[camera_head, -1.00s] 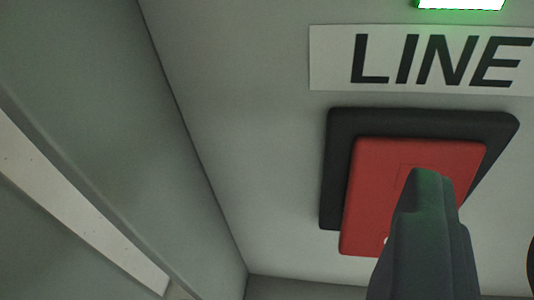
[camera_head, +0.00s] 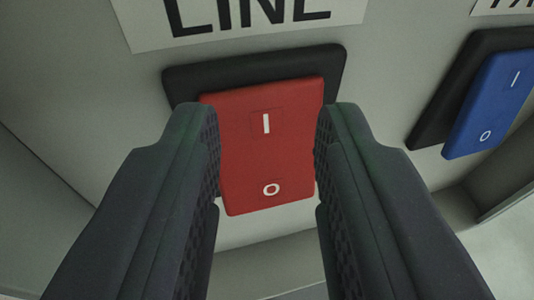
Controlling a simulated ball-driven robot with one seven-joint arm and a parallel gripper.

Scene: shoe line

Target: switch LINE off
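The LINE switch (camera_head: 265,145) is a red rocker in a black frame (camera_head: 250,69), below a white label (camera_head: 240,14) reading LINE, cut off at the top. It carries an I mark above and an O mark below. The O end appears to stand out from the panel. My gripper (camera_head: 268,137) is open and empty, with one dark finger on each side of the rocker in view. I cannot tell whether the fingertips touch it.
A blue rocker switch (camera_head: 490,107) in a black frame stands to the right, under a partly cut-off label (camera_head: 505,5). A ledge (camera_head: 270,265) runs below the panel. Bare grey panel (camera_head: 75,95) lies to the left.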

